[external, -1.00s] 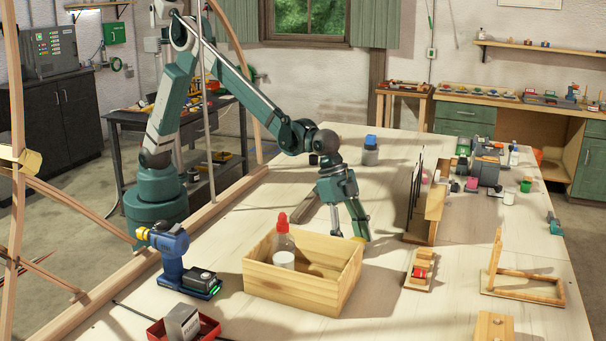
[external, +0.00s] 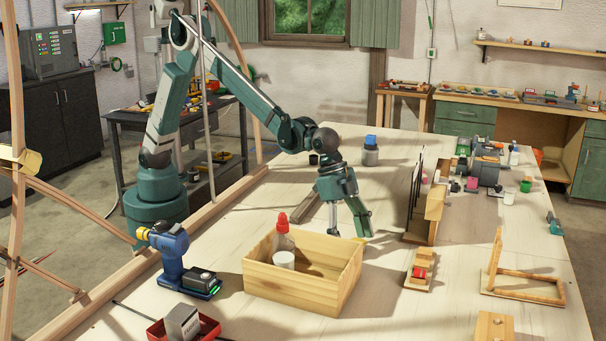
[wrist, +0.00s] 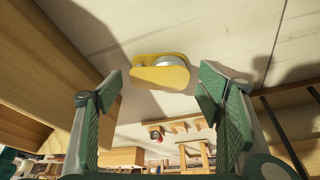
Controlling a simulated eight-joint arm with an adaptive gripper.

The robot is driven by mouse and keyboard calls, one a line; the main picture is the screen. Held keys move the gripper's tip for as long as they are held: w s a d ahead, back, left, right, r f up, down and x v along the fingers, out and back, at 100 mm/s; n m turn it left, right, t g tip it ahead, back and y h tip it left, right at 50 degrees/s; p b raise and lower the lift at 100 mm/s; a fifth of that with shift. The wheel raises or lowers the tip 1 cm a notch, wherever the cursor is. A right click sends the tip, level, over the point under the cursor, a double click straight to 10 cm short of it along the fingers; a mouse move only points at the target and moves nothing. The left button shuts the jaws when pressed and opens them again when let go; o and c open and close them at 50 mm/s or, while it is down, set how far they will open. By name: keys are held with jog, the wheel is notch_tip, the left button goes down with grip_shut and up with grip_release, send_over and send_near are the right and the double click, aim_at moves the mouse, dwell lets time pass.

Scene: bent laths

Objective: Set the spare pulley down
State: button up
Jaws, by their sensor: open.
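The spare pulley, a yellow body with a silver wheel (wrist: 160,72), lies on the pale tabletop and shows just beyond my fingertips in the wrist view. In the external view only a small yellow bit of it (external: 361,239) shows at the foot of my gripper. My gripper (external: 350,232) points down over the table, right behind the wooden box. Its two green fingers are apart, one to each side of the pulley in the wrist view, and neither seems to touch it.
An open wooden box (external: 290,289) with a red-capped bottle (external: 283,244) stands in front of my gripper. A wooden rack with upright panels (external: 432,218) stands to the right. A blue drill (external: 176,262) is at left. Bare table lies between gripper and rack.

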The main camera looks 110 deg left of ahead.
jog(key=p+v, duration=0.1)
jog(key=v, duration=0.3)
jog(key=shift+r, duration=0.25)
jog(key=s+a, duration=0.1)
jog(key=s, duration=0.2)
jog(key=s+a+p, duration=0.1)
jog(key=s, duration=0.2)
jog(key=s+a+p, duration=0.1)
jog(key=s+a, duration=0.1)
jog(key=s, duration=0.2)
jog(key=shift+s+a, duration=0.3)
jog(key=shift+s, duration=0.3)
jog(key=shift+s, duration=0.1)
jog(key=s+a+r+n+t, duration=0.1)
jog(key=s+a+r, duration=0.5)
jog(key=s, duration=0.4)
jog(key=s+a+r+n+t, duration=0.1)
jog(key=s+a+r, duration=0.45)
jog(key=s, duration=0.45)
jog(key=s+a+n+y, duration=0.1)
jog(key=s+a, duration=0.2)
jog(key=s, duration=0.6)
jog(key=s+a+f+n+t, duration=0.1)
jog(key=s+a, duration=0.3)
jog(key=s, duration=0.6)
jog(key=shift+s+f+y, duration=0.2)
jog(key=shift+s+y, duration=0.1)
jog(key=shift+y, duration=0.1)
